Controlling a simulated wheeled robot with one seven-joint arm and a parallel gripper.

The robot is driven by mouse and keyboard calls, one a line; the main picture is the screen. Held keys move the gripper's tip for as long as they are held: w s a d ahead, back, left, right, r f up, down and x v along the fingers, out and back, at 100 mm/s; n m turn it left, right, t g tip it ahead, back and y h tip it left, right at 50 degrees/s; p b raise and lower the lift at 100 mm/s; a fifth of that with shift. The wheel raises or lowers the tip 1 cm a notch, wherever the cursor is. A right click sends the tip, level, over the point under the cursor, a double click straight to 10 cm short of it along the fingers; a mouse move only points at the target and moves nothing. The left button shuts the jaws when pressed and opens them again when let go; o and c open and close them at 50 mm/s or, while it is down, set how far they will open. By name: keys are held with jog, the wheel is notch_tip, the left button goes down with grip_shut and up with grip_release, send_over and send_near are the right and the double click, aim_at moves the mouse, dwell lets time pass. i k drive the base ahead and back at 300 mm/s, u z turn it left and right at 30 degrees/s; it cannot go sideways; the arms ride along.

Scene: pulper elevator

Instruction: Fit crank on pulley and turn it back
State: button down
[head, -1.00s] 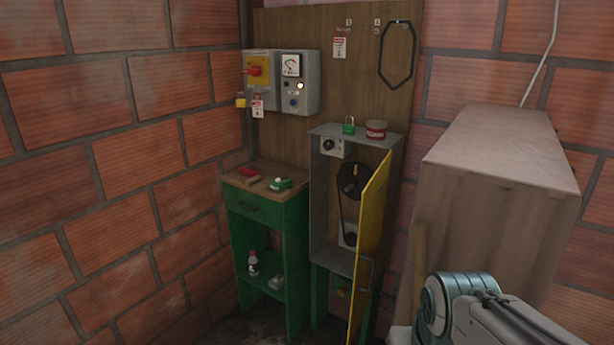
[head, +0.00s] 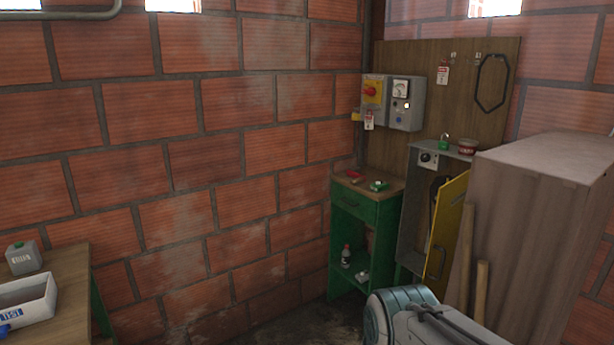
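The grey cabinet (head: 422,190) stands in the corner with its yellow door (head: 446,232) swung open. A dark pulley (head: 437,187) shows in part inside it, mostly hidden by the door. I cannot make out a crank in this view. Part of my arm shows at the bottom right, but my gripper is out of view.
A green bench (head: 362,215) with small items stands left of the cabinet. A control box (head: 406,104) and a spare belt (head: 492,82) hang on the wooden board. A large wooden box (head: 540,230) blocks the right. A table (head: 72,290) with a white tray (head: 28,303) is at left.

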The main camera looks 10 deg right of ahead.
aim_at(353, 173)
jog(key=z, duration=0.05)
jog(key=i, duration=2.8)
jog(key=z, duration=0.8)
jog(key=i, duration=0.6)
jog(key=z, duration=0.05)
